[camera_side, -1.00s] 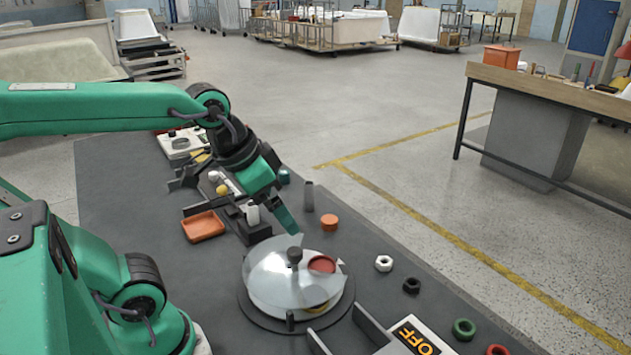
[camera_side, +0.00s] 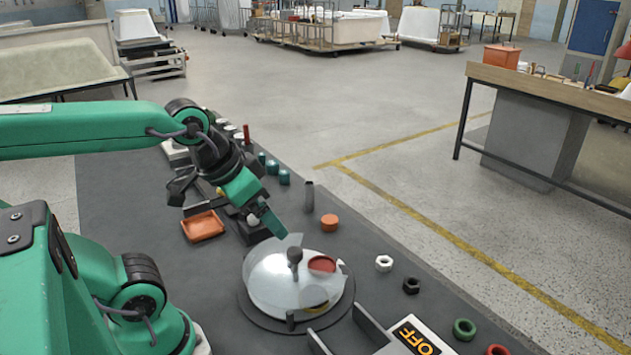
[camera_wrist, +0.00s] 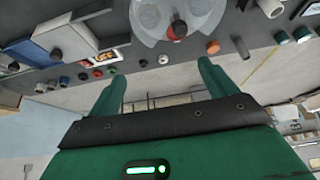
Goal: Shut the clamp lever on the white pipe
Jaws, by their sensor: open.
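In the side view a small white upright piece (camera_side: 252,219), seemingly the white pipe, stands at a black block (camera_side: 255,233). My gripper (camera_side: 273,223) is just above and beside it, pointing down to the right, and covers part of it. I cannot make out the clamp lever or its position. In the wrist view my gripper (camera_wrist: 160,80) is open with nothing between its two green fingers. A whitish round piece (camera_wrist: 270,8) is cut by the top edge there; I cannot tell whether it is the pipe.
A shiny dome (camera_side: 275,282) with a black knob stands close in front of the gripper. An orange tray (camera_side: 203,226) lies left. A grey cylinder (camera_side: 309,197), an orange cap (camera_side: 329,222), a white nut (camera_side: 384,263) and an OFF plate (camera_side: 417,337) are to the right.

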